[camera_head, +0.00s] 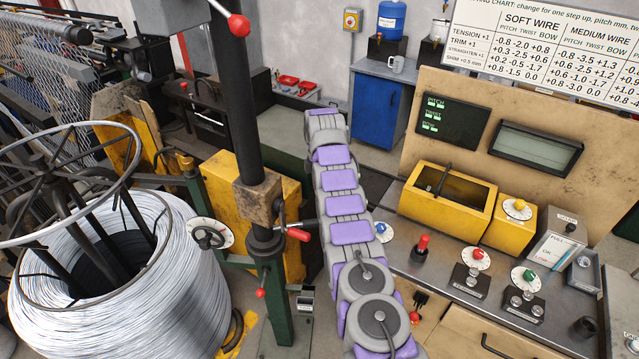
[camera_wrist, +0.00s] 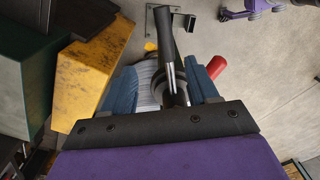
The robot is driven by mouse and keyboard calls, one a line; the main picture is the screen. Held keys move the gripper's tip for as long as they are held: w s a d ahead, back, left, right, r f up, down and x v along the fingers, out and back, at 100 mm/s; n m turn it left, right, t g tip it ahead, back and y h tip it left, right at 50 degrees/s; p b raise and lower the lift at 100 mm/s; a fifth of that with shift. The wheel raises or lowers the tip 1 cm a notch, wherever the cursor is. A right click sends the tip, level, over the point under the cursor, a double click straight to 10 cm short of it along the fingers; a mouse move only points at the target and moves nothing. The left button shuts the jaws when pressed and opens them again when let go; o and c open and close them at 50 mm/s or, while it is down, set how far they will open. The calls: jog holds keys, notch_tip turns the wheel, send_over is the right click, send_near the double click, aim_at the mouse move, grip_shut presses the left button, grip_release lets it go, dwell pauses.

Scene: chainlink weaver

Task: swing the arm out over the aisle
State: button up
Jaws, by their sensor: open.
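My arm, grey with purple panels, stretches from the bottom middle of the head view up to its far end between the wire machine and the blue cabinet. The fingers do not show clearly there. In the wrist view my gripper (camera_wrist: 163,78) is open, with two blue fingers apart. A dark post, a pale round coil-like thing and a red handle (camera_wrist: 215,68) show between and beside the fingers. I cannot tell how near they are. Bare concrete floor (camera_wrist: 262,82) fills the right of the wrist view; floor also shows beyond my arm in the head view (camera_head: 370,158).
A black column (camera_head: 235,100) with red-knobbed levers and a yellow box (camera_head: 225,190) stand left of my arm. A large wire coil (camera_head: 120,300) fills the lower left. The control bench (camera_head: 440,262) is close on the right. The blue cabinet (camera_head: 378,108) stands at the back.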

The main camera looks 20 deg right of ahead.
jog(key=shift+r+p, duration=0.6)
jog(key=shift+r, duration=0.15)
jog(key=s+a+r+m+b, duration=0.4)
jog(key=s+a+r+b, duration=0.15)
jog(key=s, duration=0.45)
jog(key=s+a+r+m+b, duration=0.4)
jog(key=s+a+b, duration=0.2)
jog(key=s, duration=0.5)
jog(key=s+a+f+m+b, duration=0.1)
jog(key=s+f+m+b, duration=0.1)
jog(key=s, duration=1)
jog(key=s+a+f+m+g+b, duration=0.1)
jog(key=s+a+f+m+b, duration=0.1)
jog(key=s+f, duration=0.5)
jog(key=s+a+f+m+b, duration=0.2)
jog(key=s+b, duration=0.4)
jog(key=s, duration=1)
notch_tip(320, 180, down, 3)
jog(key=shift+s+a+r+m+g, duration=0.15)
jog(key=shift+s+m+g, duration=0.15)
jog(key=shift+m, duration=0.6)
